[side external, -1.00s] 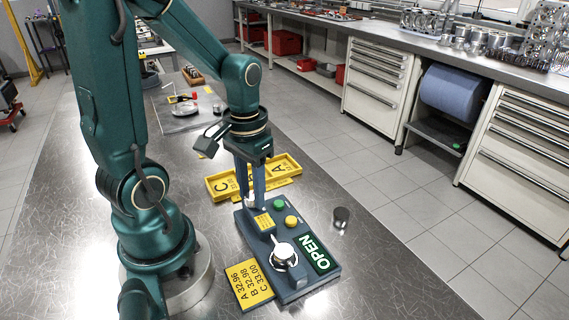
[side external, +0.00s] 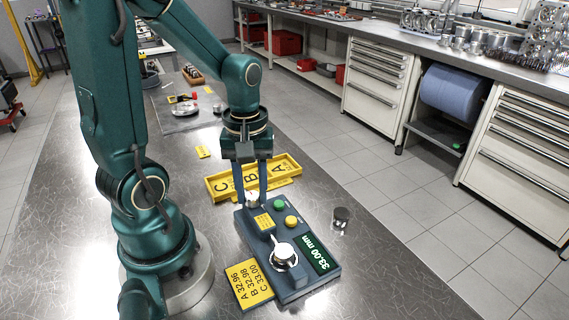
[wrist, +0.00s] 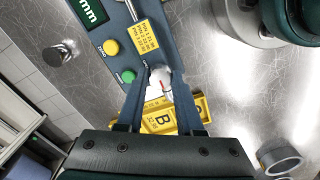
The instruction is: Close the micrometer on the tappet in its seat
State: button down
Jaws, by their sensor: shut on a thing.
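The micrometer (side external: 262,262) is a dark blue-grey block on the metal bench, with a lit green display (side external: 318,254) reading 33.00 mm. A round silver part, seemingly the tappet (side external: 283,251), sits upright in the seat near its front end. My gripper (side external: 252,198) points down at the block's far end, its fingers shut on a small pale knob (wrist: 160,78). The knob shows a red mark between the fingertips in the wrist view. The fingers hide part of the knob.
A green button (side external: 279,204) and a yellow button (side external: 291,221) are on the block. A yellow tray (side external: 217,193) marked C, B, A lies behind. A yellow size plate (side external: 249,286) lies in front. A dark-topped cylinder (side external: 341,215) stands to the right.

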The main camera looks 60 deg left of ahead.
aim_at(253, 195)
dwell(0.3)
jog(key=c, duration=0.5)
grip_release()
jog(key=shift+c, duration=0.2)
jog(key=shift+r, duration=0.1)
jog(key=shift+r, duration=2.5)
